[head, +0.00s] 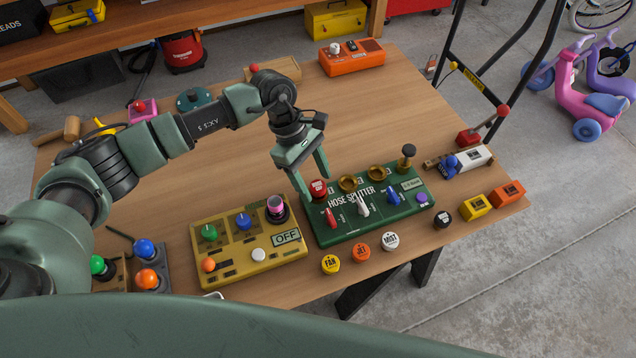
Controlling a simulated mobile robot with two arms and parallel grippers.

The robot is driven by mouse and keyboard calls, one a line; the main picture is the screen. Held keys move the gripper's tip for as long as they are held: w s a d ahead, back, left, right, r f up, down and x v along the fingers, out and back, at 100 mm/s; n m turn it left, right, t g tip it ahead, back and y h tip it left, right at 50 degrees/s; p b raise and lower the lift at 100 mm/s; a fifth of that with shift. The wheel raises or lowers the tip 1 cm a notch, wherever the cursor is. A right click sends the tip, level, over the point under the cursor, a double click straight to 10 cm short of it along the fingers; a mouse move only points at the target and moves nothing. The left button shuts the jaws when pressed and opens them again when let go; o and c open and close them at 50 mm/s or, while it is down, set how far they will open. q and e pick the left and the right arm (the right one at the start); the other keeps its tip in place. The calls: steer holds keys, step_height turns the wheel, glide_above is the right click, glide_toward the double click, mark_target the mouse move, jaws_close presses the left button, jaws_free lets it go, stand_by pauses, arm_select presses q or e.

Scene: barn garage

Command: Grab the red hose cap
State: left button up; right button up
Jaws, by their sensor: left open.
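The red hose cap (319,187) sits on the back-left port of the green hose splitter board (342,238). My left gripper (316,190) reaches down over this port with its fingers open. One finger shows at the left of the red cap and the other behind or right of it; I cannot tell whether either touches the cap. Two brass ports (348,183) beside it are uncapped. My right gripper is not in view.
A yellow control box (245,262) stands left of the board. The table's middle (370,120) is clear.

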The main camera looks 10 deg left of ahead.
arm_select(q)
steer(key=shift+d+f, duration=0.15)
steer(key=shift+f, duration=0.25)
jaws_close()
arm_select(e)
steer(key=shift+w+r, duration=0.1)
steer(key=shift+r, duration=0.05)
arm_select(q)
steer(key=shift+r, duration=0.1)
